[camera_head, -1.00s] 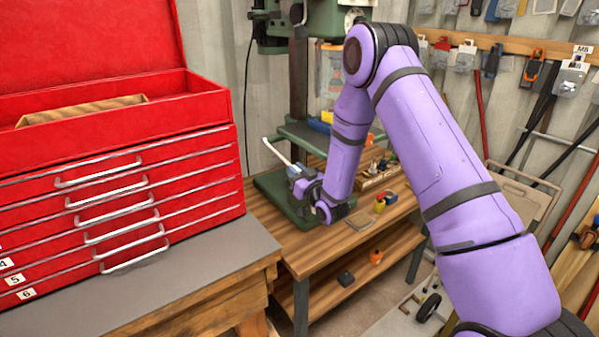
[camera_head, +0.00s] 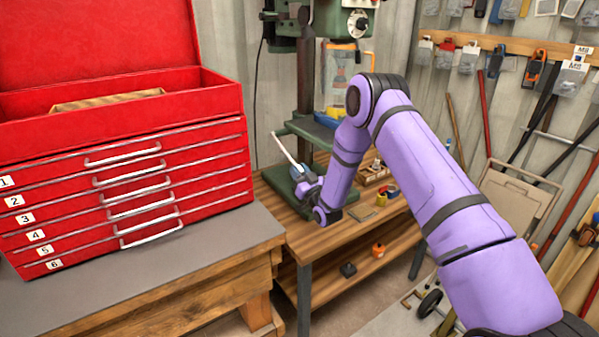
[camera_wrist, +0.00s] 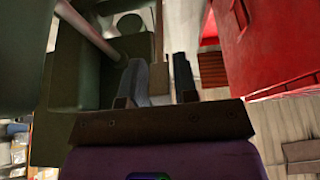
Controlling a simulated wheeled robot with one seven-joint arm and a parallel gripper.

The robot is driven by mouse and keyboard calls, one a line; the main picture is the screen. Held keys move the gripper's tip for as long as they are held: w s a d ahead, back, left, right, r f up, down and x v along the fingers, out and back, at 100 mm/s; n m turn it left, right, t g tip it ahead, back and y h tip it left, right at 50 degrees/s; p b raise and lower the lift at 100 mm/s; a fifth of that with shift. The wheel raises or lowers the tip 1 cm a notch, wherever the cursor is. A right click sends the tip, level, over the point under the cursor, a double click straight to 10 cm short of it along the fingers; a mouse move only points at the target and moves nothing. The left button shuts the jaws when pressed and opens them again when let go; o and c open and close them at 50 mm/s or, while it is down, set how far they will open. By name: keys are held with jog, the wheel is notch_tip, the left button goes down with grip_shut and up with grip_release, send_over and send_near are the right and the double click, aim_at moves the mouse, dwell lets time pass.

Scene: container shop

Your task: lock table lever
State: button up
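The green drill press has a dark column (camera_head: 305,75) and a green table (camera_head: 312,130). A pale slanted rod (camera_head: 285,149), likely the table lever, rises to the left of my gripper (camera_head: 306,186). In the head view its lower end meets or passes behind my gripper; I cannot tell if they touch. In the wrist view a pale rod (camera_wrist: 88,32) crosses the green parts at upper left. My gripper (camera_wrist: 162,75) shows a grey finger and a dark finger with a narrow gap. I see nothing clearly held between them.
A red tool chest (camera_head: 125,185) with numbered drawers stands at left on a grey-topped bench (camera_head: 170,262). It also shows at right in the wrist view (camera_wrist: 270,45). A wooden bench (camera_head: 335,235) carries the press and small items. Tools hang on the wall behind.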

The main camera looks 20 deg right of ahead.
jog(key=shift+o, duration=1.1)
jog(key=v, duration=1)
jog(key=shift+s+f, duration=0.2)
jog(key=shift+s, duration=0.15)
jog(key=shift+d, duration=0.15)
